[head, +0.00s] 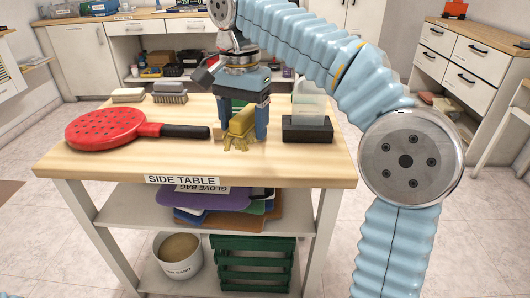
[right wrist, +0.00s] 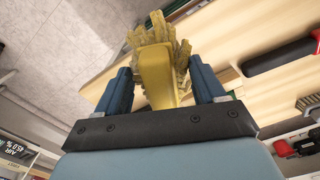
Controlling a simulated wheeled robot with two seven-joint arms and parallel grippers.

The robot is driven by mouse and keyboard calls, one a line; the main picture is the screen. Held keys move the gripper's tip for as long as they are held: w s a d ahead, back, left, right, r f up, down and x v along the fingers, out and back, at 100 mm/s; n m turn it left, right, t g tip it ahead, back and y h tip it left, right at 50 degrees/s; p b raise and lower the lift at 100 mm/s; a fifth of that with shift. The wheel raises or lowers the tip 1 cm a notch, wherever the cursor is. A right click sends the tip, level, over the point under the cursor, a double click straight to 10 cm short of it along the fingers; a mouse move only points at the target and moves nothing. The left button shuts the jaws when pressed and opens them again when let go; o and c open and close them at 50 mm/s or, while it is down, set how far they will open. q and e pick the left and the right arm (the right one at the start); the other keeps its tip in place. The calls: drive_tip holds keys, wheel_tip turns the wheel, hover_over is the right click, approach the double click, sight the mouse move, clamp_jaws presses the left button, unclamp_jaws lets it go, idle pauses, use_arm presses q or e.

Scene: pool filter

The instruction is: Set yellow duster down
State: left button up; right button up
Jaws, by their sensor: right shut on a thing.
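The yellow duster (head: 241,124) is between the blue fingers of my right gripper (head: 243,122), over the front middle of the side table (head: 90,165). Its shaggy fringe hangs down at or just above the wooden top; I cannot tell whether it touches. In the right wrist view the duster's smooth yellow back (right wrist: 157,72) lies between the two fingers (right wrist: 158,88), with its fringe beyond them. My right gripper is shut on it and points down. My left gripper is not in view.
A red spotted paddle (head: 105,128) with a black handle lies left of the duster. A clear bottle on a dark block (head: 307,130) stands close on the right. Free wood shows along the front edge.

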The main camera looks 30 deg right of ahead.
drive_tip(key=d+f, duration=0.1)
drive_tip(key=f, duration=0.1)
drive_tip(key=d+f, duration=0.1)
drive_tip(key=d, duration=0.1)
drive_tip(key=d+f+b, duration=0.1)
drive_tip(key=d+f, duration=0.1)
drive_tip(key=shift+w+f, duration=0.35)
drive_tip(key=shift+w, duration=0.05)
drive_tip(key=f, duration=0.2)
drive_tip(key=shift+d+f+b, duration=0.35)
drive_tip(key=shift+b, duration=0.05)
drive_tip(key=shift+f, duration=0.45)
drive_tip(key=shift+f, duration=0.1)
drive_tip(key=o, duration=1.1)
wheel_tip(320, 180, up, 12)
drive_tip(key=p, duration=0.3)
drive_tip(key=shift+a, duration=0.1)
